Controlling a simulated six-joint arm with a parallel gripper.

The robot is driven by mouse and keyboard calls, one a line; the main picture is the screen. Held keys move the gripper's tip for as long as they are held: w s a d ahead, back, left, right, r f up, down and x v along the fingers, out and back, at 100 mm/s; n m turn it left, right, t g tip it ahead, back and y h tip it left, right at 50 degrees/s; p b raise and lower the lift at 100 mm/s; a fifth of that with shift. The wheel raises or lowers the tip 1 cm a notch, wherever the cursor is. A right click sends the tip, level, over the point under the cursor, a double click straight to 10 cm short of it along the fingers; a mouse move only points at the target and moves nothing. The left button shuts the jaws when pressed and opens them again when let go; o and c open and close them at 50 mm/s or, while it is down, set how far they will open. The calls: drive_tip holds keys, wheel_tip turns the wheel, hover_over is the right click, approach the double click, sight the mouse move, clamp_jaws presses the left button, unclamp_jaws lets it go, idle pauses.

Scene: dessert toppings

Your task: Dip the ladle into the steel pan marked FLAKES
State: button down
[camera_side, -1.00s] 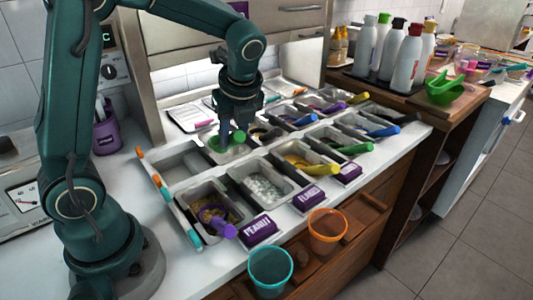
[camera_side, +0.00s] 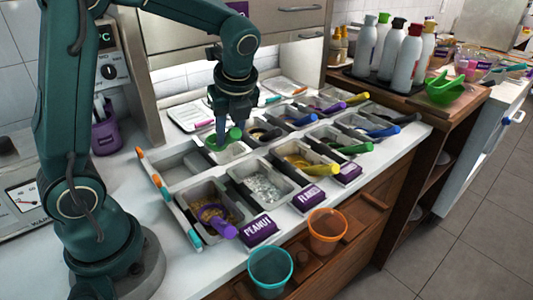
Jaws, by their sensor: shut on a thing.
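The steel pan beside the FLAKES sign (camera_side: 309,197) holds whitish flakes (camera_side: 264,187) and has no ladle in it. It is in the front row of the rack. My gripper (camera_side: 221,135) points down over a back-row pan (camera_side: 236,153), behind and left of the flakes pan.
The brown-filled pan (camera_side: 198,190) by the PEANUT sign (camera_side: 258,229) holds a purple ladle (camera_side: 223,228). A teal cup (camera_side: 270,268) and an orange cup (camera_side: 327,228) stand in front.

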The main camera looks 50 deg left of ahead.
drive_tip(key=shift+s+d+r+h, duration=0.15)
drive_tip(key=shift+s+h, duration=0.1)
drive_tip(key=shift+h, duration=0.25)
drive_tip(key=w+d+r+n+h, duration=0.2)
drive_tip(key=w+d+r+h, duration=0.3)
drive_tip(key=w+d, duration=0.2)
drive_tip(key=shift+d+r+g, duration=0.4)
drive_tip(key=shift+d, duration=0.2)
drive_tip(key=shift+f, duration=0.15)
wheel_tip(320, 180, down, 16)
drive_tip(key=a+y, duration=0.2)
drive_tip(key=y, duration=0.2)
drive_tip(key=shift+a+r+y, duration=0.15)
drive_tip(key=shift+r+y, duration=0.05)
drive_tip(key=shift+y, duration=0.2)
idle(1.7)
drive_tip(key=shift+r, duration=0.15)
